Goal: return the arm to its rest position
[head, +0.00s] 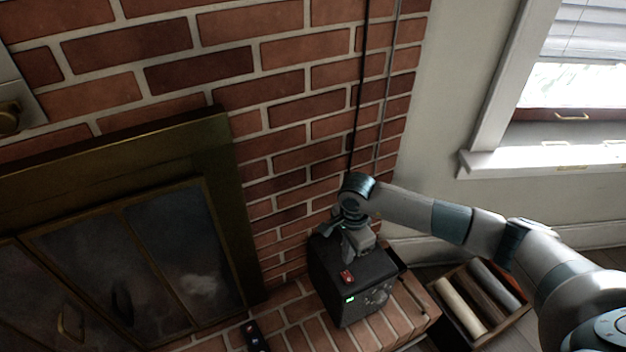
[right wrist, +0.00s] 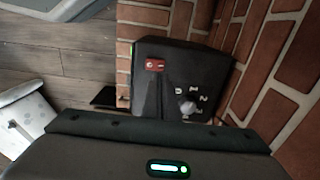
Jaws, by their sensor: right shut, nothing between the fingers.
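My right gripper (head: 350,252) points down, close over the top of a black box (head: 340,310) on the brick hearth. It is shut and empty. Whether it touches the box cannot be told. My right arm (head: 450,222) reaches in from the right, stretched out toward the box. A small red piece (head: 347,277) is just below the gripper on the box. In the right wrist view, the box (right wrist: 205,65) shows light markings, a round knob (right wrist: 187,107) and the red piece (right wrist: 155,65). My left gripper is not in view.
A brick chimney wall (head: 290,90) with thin vertical cords rises behind the box. A brass-framed fireplace (head: 218,150) with glass doors is at left. A small dark object (head: 254,335) lies on the hearth. A wooden crate (head: 508,322) with rolled or log-like pieces stands under my right arm.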

